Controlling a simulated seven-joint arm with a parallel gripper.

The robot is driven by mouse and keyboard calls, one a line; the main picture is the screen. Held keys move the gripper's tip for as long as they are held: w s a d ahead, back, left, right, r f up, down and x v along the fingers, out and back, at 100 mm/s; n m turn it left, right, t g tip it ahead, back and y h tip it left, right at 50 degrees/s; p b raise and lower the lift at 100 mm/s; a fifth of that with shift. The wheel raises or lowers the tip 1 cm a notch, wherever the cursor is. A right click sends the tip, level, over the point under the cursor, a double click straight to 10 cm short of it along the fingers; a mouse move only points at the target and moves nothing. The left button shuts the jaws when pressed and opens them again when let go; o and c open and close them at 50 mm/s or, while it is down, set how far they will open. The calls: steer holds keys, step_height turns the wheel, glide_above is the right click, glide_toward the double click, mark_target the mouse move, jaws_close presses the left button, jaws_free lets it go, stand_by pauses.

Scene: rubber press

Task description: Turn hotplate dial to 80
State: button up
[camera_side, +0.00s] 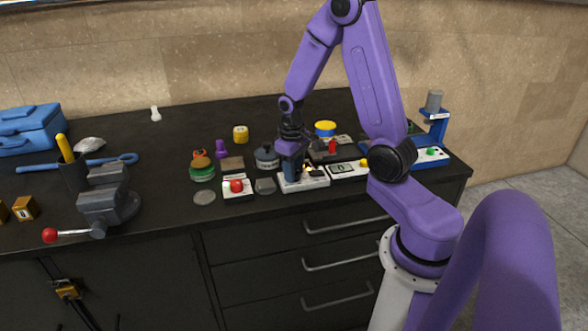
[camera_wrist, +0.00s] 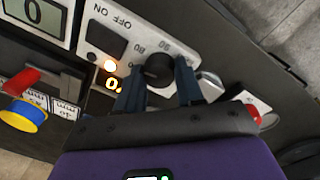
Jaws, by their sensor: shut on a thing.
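The hotplate's white control panel (camera_side: 308,183) sits near the bench's front edge in the side view, with my gripper (camera_side: 290,172) lowered over it. In the wrist view the black round dial (camera_wrist: 158,68) stands between the two blue fingers of my gripper (camera_wrist: 158,80), which is shut on it. The fingers hide part of the dial.
A display unit (camera_side: 345,169) stands right of the hotplate. A red button (camera_side: 236,186) on a white base and a grey pot (camera_side: 266,157) are to the left. A yellow-topped item (camera_side: 325,128) stands behind. A vise (camera_side: 105,203) is far left.

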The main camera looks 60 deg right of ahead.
steer(key=shift+m, duration=2.1)
steer(key=o, duration=1)
steer(key=shift+o, duration=0.2)
step_height(320, 180, up, 18)
steer(key=shift+w+a+f, duration=0.25)
steer(key=shift+a, duration=0.2)
